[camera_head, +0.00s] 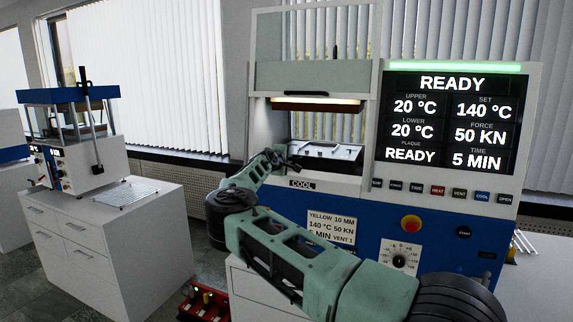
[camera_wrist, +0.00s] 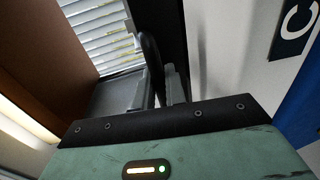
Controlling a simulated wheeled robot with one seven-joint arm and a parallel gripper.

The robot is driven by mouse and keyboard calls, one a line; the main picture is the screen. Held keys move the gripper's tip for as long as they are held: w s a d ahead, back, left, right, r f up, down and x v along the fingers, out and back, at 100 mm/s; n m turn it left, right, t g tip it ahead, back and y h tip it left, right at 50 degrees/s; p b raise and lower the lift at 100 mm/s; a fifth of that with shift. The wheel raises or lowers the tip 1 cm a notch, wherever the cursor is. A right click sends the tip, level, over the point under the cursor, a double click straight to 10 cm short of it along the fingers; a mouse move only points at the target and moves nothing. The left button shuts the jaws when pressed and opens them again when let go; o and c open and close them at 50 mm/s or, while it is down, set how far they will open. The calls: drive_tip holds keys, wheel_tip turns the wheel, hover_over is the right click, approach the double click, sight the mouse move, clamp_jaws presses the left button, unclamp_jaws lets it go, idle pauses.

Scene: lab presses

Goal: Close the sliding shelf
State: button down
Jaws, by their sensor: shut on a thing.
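The sliding shelf (camera_head: 335,153) is a grey metal plate inside the open chamber of the large press (camera_head: 525,120), below the lit upper platen (camera_head: 318,104). My gripper (camera_head: 291,160) is at the left front of the chamber, at the shelf's near left edge. In the wrist view, the fingers (camera_wrist: 165,85) are close together, with a grey metal part of the shelf (camera_wrist: 115,100) just left of them. The fingers are shut on what seems to be the shelf's front edge or handle; the grasped part is mostly hidden by the fingers and dark housing.
The raised guard window (camera_head: 312,76) with its black handle is above the chamber. The display (camera_head: 452,122) reads READY. A smaller press (camera_head: 80,150) stands on a white cabinet (camera_head: 100,235) at left. A red tray (camera_head: 205,304) is low in front.

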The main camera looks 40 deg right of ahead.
drive_tip(key=shift+w+d+f, duration=0.15)
drive_tip(key=shift+w+d, duration=0.15)
drive_tip(key=shift+d, duration=0.25)
drive_tip(key=shift+r, duration=0.25)
drive_tip(key=c, duration=1.5)
unclamp_jaws()
drive_tip(key=shift+d, duration=0.2)
drive_tip(key=shift+c, duration=0.2)
drive_tip(key=shift+f, duration=0.1)
drive_tip(key=b+v, duration=0.5)
drive_tip(key=v, duration=1.2)
drive_tip(key=shift+a+b, duration=0.2)
drive_tip(key=shift+b, duration=0.2)
drive_tip(key=shift+s, duration=0.15)
